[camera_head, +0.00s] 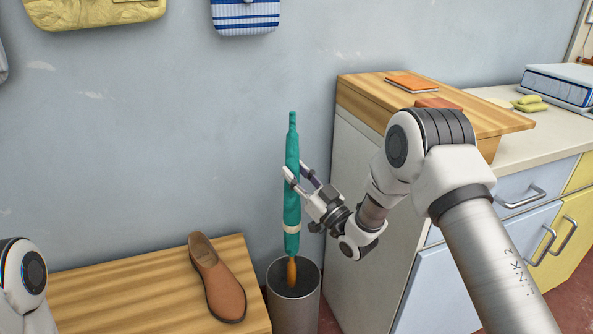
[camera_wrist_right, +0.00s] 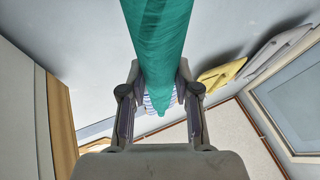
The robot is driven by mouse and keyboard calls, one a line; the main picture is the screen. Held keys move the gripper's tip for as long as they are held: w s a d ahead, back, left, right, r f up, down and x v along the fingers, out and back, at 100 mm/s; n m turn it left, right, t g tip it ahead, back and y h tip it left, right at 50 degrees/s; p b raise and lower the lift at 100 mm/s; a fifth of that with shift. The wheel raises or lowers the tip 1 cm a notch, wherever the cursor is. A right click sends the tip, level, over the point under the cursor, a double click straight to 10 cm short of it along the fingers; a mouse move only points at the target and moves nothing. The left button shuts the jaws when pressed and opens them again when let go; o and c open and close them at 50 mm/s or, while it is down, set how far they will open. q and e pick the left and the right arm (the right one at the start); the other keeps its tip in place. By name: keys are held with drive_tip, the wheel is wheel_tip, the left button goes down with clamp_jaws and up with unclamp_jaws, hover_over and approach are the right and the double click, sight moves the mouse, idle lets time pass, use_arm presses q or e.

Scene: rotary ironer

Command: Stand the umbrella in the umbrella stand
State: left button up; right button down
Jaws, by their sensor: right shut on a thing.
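The teal umbrella (camera_head: 291,190) is upright in the head view, with its orange-brown handle (camera_head: 292,272) at the bottom. The handle's lower end is at the mouth of the grey cylindrical umbrella stand (camera_head: 294,305), appearing just inside the rim. My right gripper (camera_head: 297,175) is shut on the umbrella's upper middle. In the right wrist view, the umbrella (camera_wrist_right: 160,45) runs between the fingers of my right gripper (camera_wrist_right: 160,100). My left gripper is out of view; only part of my left arm shows at the lower left edge.
A wooden bench (camera_head: 105,297) with a brown shoe (camera_head: 216,278) stands left of the stand. A cabinet side (camera_head: 365,200) rises close on the right, with a wooden board (camera_head: 370,95) on top. Yellow (camera_head: 95,10) and blue-striped (camera_head: 245,15) items hang on the wall.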

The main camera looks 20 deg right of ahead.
sight(297, 215)
drive_tip(key=shift+f+b, duration=4.05)
drive_tip(key=shift+f, duration=2.25)
drive_tip(key=c, duration=0.8)
unclamp_jaws()
drive_tip(key=shift+o, duration=0.2)
